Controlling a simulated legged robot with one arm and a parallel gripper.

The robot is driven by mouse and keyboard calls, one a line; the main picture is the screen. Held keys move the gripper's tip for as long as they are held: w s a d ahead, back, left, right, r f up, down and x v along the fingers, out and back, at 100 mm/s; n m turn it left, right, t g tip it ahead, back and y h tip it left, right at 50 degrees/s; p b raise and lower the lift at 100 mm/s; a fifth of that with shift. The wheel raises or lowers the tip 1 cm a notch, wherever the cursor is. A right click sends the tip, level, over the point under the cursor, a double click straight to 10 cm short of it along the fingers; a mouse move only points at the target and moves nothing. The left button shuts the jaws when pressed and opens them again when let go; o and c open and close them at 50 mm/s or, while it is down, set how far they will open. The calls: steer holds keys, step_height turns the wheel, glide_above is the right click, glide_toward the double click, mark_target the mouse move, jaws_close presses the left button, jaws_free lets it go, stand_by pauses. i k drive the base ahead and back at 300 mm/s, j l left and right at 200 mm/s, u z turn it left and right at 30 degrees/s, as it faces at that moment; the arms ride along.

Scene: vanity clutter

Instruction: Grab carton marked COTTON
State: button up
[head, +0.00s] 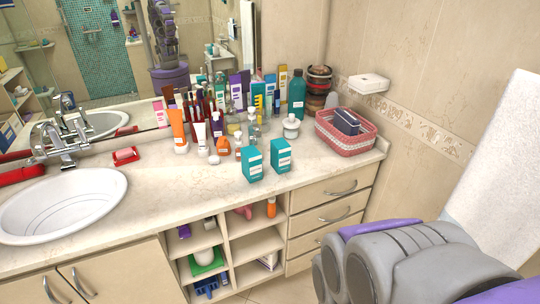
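Two teal cartons stand upright side by side near the front of the counter in the head view. They are the left carton (252,167) and the right carton (281,158). Each has a pale label, but the print is too small to read, so I cannot tell which one is marked COTTON. Grey and purple parts of my own arm fill the lower right, in front of the counter and apart from the cartons. The fingers of my gripper do not show.
A white sink (60,208) is at left, with a faucet (62,145) behind it. Several bottles and tubes crowd behind the cartons. A white jar (291,130) and pink basket (345,140) stand right. The counter (180,195) is clear left of the cartons. A towel (500,165) hangs right.

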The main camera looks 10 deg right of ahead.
mark_target(251, 157)
steer(key=i+j+u, duration=0.2)
steer(key=u, duration=0.3)
steer(key=i+j+u, duration=0.2)
steer(key=u, duration=0.25)
